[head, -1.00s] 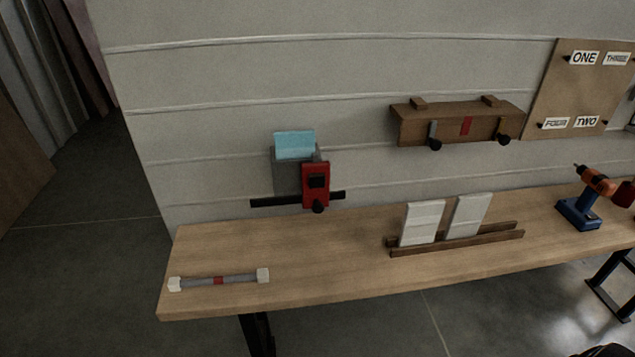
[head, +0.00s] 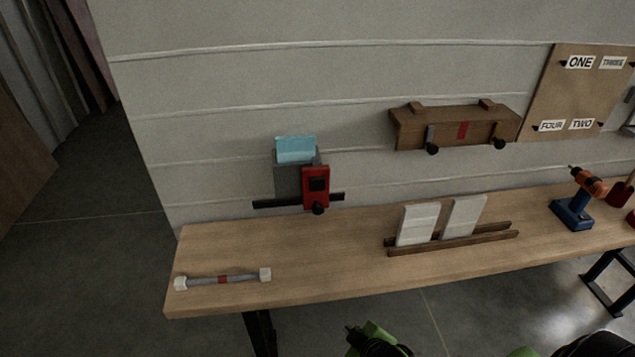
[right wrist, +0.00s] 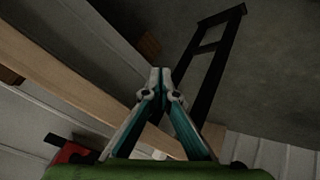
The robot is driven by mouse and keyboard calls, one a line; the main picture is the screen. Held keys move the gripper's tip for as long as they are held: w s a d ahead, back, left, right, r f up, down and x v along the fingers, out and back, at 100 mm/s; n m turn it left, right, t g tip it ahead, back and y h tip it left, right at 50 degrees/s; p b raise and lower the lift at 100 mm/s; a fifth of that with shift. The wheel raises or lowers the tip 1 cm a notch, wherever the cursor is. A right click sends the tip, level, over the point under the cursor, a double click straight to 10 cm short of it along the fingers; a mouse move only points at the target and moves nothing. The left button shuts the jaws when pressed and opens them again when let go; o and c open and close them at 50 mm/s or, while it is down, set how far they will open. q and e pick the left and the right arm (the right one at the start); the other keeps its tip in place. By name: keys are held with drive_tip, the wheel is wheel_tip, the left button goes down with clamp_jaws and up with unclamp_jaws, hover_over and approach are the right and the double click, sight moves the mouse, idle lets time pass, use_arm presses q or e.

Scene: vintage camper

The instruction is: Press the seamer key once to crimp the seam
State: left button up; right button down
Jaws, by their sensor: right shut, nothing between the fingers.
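A wall-mounted device with a red front (head: 316,188), a grey body and a light blue sheet (head: 296,149) on top is just above the bench, left of centre in the head view; I take it for the seamer. Its front carries a black square, and a black knob (head: 317,208) sits below. I cannot tell which part is the key. My right gripper (right wrist: 160,76) is shut and empty. My left gripper is not in view.
The wooden bench (head: 330,270) holds a grey bar (head: 222,279) with white ends, two white blocks (head: 418,224) between brown rails, and an orange-blue drill (head: 574,205). A brown box (head: 455,127) and a label board (head: 540,95) are on the wall. The bench's middle front is clear.

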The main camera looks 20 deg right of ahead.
sight(317, 185)
drive_tip(key=w+d+r+n+t, duration=0.1)
drive_tip(key=w+r+n+t, duration=0.1)
drive_tip(key=r, duration=0.3)
drive_tip(key=w+d+r+n+t, duration=0.1)
drive_tip(key=w+r+n+t, duration=0.1)
drive_tip(key=w+r, duration=0.3)
drive_tip(key=w+d+r+n+t, duration=0.1)
drive_tip(key=w+r+n+t, duration=0.1)
drive_tip(key=r, duration=0.4)
drive_tip(key=shift+w+d+r+n+t+p, duration=0.1)
drive_tip(key=shift+w+r+n+t+p, duration=0.1)
drive_tip(key=shift+w+n, duration=0.3)
drive_tip(key=shift+w+r+n+t+p, duration=0.1)
drive_tip(key=shift+w+n+p, duration=0.1)
drive_tip(key=shift+w, duration=0.5)
drive_tip(key=w+a+r+n+t+y, duration=0.2)
drive_tip(key=r+n+y, duration=0.8)
drive_tip(key=n, duration=0.6)
drive_tip(key=shift+a+r+t+y, duration=0.3)
drive_tip(key=shift+a+t, duration=0.3)
drive_tip(key=shift+a, duration=0.2)
drive_tip(key=shift+w, duration=0.15)
drive_tip(key=w+d+b, duration=0.2)
drive_tip(key=w+b, duration=0.1)
drive_tip(key=w, duration=0.5)
drive_tip(key=shift+w+d+b, duration=0.25)
drive_tip(key=shift+b, duration=0.1)
